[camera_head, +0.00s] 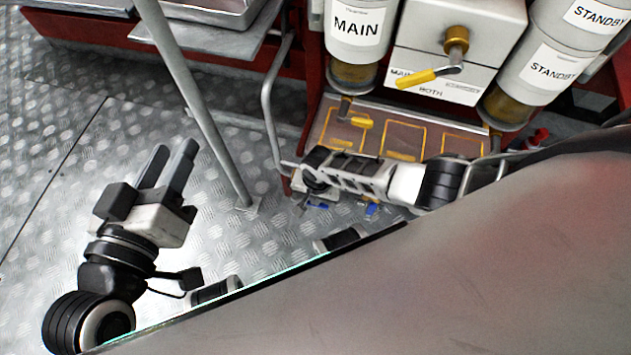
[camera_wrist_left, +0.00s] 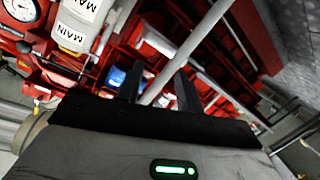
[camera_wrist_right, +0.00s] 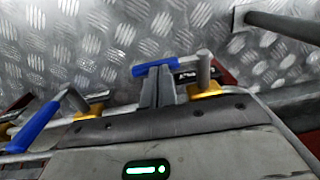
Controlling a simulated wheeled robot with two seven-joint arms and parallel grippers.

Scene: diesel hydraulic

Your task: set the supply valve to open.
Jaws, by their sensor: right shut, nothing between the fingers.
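Two blue-handled valve levers show in the right wrist view: a near one (camera_wrist_right: 168,66) in front of my right gripper (camera_wrist_right: 157,80) and another (camera_wrist_right: 38,127) at the left. Each sits by a yellow-brass fitting. I cannot read which is the supply valve; a dark label beside the near one is partly hidden. My right gripper is shut with nothing in it, its fingertips overlapping the near blue handle in the picture; contact is unclear. In the head view small blue parts (camera_head: 371,208) show below my right arm. My left gripper (camera_head: 173,152) is open and empty over the floor.
A yellow selector lever (camera_head: 418,77) sits on the grey box between the MAIN (camera_head: 356,30) and STANDBY (camera_head: 550,70) canisters. A slanted grey post (camera_head: 195,100) stands between my grippers. A bent grey rail (camera_head: 268,105) is left of the red frame. Plate floor (camera_head: 60,130) is open at left.

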